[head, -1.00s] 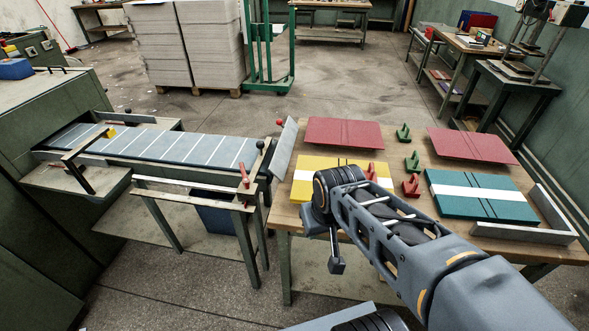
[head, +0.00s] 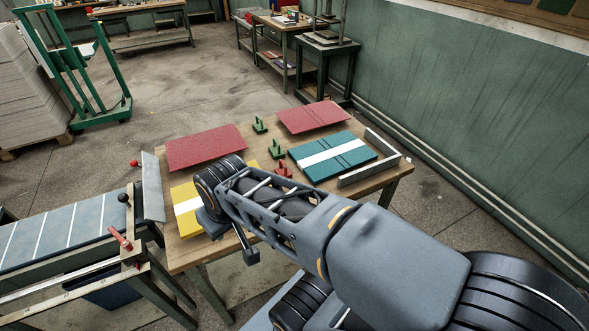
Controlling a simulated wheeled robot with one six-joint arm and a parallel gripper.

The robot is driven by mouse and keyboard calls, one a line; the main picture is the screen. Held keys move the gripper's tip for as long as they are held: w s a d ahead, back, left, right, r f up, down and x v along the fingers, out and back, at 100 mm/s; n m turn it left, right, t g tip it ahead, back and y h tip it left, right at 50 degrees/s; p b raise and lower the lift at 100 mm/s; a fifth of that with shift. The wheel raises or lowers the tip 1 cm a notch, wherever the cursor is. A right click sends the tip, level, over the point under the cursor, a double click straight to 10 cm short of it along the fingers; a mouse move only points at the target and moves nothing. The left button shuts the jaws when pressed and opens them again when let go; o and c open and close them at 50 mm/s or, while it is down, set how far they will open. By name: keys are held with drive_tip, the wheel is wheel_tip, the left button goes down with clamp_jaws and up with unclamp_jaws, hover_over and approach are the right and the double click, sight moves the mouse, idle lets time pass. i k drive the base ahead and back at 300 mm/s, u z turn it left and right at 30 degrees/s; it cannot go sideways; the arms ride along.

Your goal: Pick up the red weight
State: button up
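A red weight (head: 284,170) with an upright grip stands on the wooden table (head: 222,143), left of the teal board (head: 318,170) and just beyond my arm. Only this one shows clearly; my arm hides part of the table around it.
Two green weights (head: 259,125) stand between two dark red boards (head: 205,148). A yellow board (head: 182,192) lies partly behind my arm. A metal angle rail (head: 370,166) edges the table's right side. The feeder (head: 62,238), with a red-handled lever (head: 120,239), stands at left.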

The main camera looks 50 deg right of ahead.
sight(282, 171)
drive_tip(key=z, duration=0.85)
drive_tip(key=k, duration=0.1)
drive_tip(key=u, duration=3.65)
drive_tip(key=k, duration=1.25)
drive_tip(key=z, duration=1.35)
